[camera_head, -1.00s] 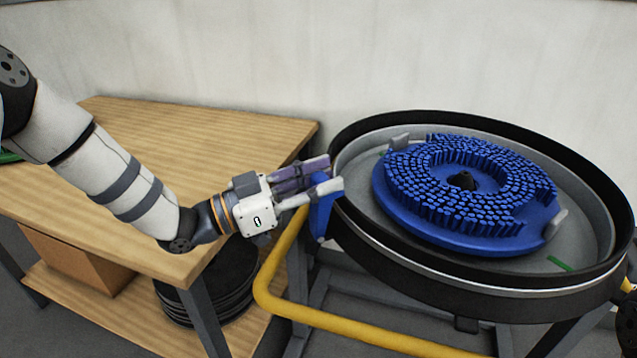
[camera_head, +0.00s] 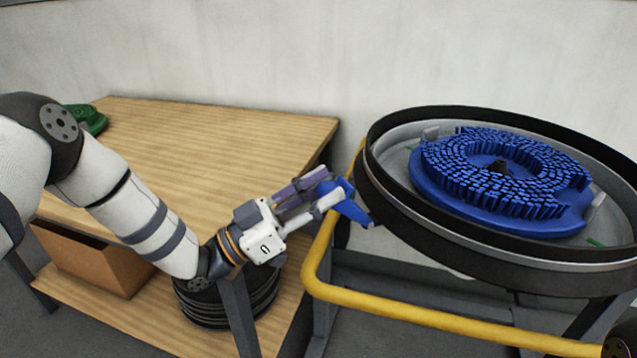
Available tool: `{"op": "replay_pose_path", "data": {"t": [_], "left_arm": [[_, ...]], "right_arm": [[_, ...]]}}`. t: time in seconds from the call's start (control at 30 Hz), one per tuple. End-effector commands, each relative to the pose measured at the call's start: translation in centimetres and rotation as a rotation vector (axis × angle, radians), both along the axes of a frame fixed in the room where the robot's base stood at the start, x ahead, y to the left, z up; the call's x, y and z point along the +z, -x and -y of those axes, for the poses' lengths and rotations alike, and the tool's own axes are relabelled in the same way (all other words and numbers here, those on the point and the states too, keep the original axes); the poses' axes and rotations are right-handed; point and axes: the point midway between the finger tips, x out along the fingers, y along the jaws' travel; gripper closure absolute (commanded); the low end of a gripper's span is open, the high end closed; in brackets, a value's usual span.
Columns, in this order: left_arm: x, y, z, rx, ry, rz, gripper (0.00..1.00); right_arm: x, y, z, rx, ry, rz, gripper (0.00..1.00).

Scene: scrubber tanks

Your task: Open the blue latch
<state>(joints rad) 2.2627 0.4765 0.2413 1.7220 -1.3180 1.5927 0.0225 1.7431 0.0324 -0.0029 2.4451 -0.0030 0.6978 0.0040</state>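The blue latch (camera_head: 352,210) is at the left side of the round black-rimmed tank (camera_head: 400,215). It is tilted, its lower end near the tank's outer wall and its upper end out to the left, between my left gripper's fingers. My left gripper (camera_head: 328,186) reaches in from the left, with one finger behind the latch and one in front. It appears closed on the latch, though the contact is partly hidden. My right gripper is not in view.
A blue bristled disc brush (camera_head: 500,185) lies in the tank. A yellow rail (camera_head: 420,312) curves below it. A wooden table (camera_head: 200,150) stands at left, with a green object (camera_head: 88,118) on top and a cardboard box (camera_head: 95,262) and black discs (camera_head: 228,300) below.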

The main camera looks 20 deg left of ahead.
Motion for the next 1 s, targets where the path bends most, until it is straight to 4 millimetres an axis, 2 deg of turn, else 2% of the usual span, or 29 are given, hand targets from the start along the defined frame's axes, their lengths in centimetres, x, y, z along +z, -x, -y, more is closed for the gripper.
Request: {"op": "replay_pose_path", "data": {"t": [0.03,0.2,0.9,0.93,1.0], "left_arm": [[-1.29,0.16,0.15,-0.005,-0.014,-0.022,1.00],[-1.85,0.22,0.11,-0.006,-0.014,-0.021,1.00],[-2.25,0.30,0.12,-0.007,-0.013,-0.019,1.00],[-2.25,0.30,0.12,-0.007,-0.012,-0.018,0.64],[-2.18,0.28,0.11,-0.007,-0.011,-0.016,0.48]], "right_arm": [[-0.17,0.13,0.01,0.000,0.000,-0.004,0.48],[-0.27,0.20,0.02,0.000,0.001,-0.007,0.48],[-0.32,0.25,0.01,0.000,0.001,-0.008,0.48],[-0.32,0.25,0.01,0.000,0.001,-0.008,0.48],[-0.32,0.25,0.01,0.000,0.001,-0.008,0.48]]}}
